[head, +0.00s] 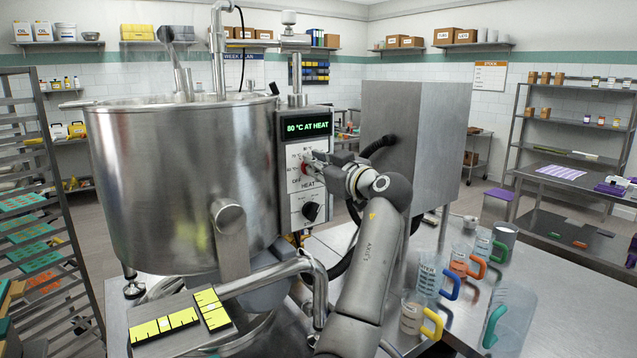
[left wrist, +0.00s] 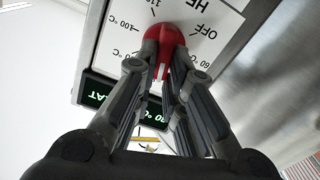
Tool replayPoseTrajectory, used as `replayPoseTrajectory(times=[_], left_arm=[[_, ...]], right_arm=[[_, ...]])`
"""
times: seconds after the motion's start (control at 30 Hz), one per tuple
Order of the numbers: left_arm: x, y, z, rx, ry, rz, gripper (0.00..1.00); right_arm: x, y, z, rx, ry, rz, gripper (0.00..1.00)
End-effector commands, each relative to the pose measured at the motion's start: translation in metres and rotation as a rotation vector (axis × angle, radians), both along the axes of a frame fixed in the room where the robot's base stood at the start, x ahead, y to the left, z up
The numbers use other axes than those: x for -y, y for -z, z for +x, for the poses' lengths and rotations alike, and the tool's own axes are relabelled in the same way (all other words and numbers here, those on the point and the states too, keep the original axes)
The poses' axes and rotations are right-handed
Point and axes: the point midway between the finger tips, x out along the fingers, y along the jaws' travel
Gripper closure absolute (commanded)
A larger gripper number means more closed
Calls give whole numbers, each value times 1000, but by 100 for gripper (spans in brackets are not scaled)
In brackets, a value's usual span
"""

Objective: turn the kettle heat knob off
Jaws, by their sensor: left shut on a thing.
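The steel kettle (head: 180,170) stands at the left with a control box on its right side. The red heat knob (head: 306,169) sits below the display, mostly covered by my left gripper (head: 318,166). In the left wrist view the red knob (left wrist: 163,42) lies between the fingertips of my left gripper (left wrist: 160,68), which is shut on it. Around it the dial face shows OFF and temperature marks, upside down in this view. The knob's pointer is hidden by the fingers. My right gripper is not in view.
A black knob (head: 311,211) is just below on the same box. A steel cabinet (head: 415,130) stands behind my arm. Jugs with coloured handles (head: 422,312) stand on the table to the right. Yellow-marked panels (head: 165,325) are at the front left.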

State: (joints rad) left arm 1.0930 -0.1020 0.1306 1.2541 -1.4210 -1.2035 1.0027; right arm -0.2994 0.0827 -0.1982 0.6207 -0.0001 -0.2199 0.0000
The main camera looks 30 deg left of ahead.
Motion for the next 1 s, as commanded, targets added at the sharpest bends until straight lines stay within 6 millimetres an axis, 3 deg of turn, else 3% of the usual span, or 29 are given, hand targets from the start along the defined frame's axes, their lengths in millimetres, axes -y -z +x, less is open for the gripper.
replayPoseTrajectory(times=[0.03, 0.3, 0.6, 1.0], left_arm=[[0, 8, -1, 41, 0, -13, 100], [-2, 8, -5, 272, -1, -109, 100], [-3, 9, -8, 533, -2, -218, 100], [-4, 14, -11, 882, -2, -366, 100]], right_arm=[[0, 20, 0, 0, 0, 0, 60], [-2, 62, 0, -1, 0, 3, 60], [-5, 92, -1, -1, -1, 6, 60], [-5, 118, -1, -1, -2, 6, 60]])
